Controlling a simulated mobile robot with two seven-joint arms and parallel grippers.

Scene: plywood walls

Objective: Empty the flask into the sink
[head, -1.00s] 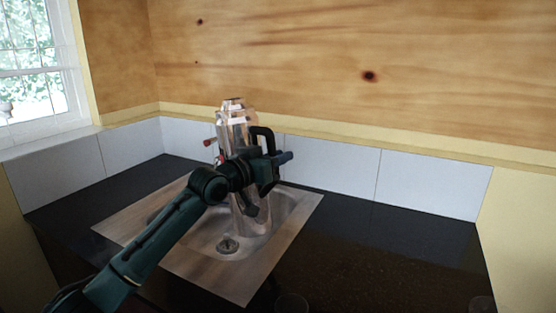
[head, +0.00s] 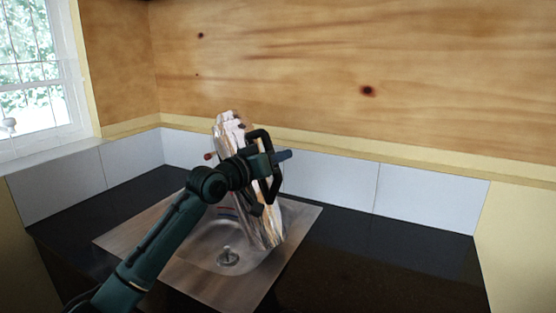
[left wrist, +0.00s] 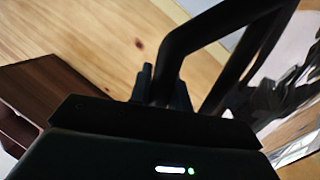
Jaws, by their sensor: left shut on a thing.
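The flask (head: 268,229) is a shiny metal vessel with a black handle (head: 259,136). In the head view it is held over the sink, tilted, with its top leaning left and its lower end to the right. My left gripper (head: 268,170) is shut on the handle. The handle (left wrist: 188,45) and part of the shiny flask (left wrist: 292,100) also show in the left wrist view. The sink (head: 190,268) is a steel basin with a round drain (head: 228,257); my left arm and the flask hide part of it. No liquid is clearly visible. My right gripper is not in view.
The sink is set in a black countertop (head: 370,240), clear on the right. White tiles (head: 330,178) and a plywood wall (head: 400,60) stand behind. A small red-tipped tap part (head: 208,156) shows left of the flask. A window (head: 35,75) is at the left.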

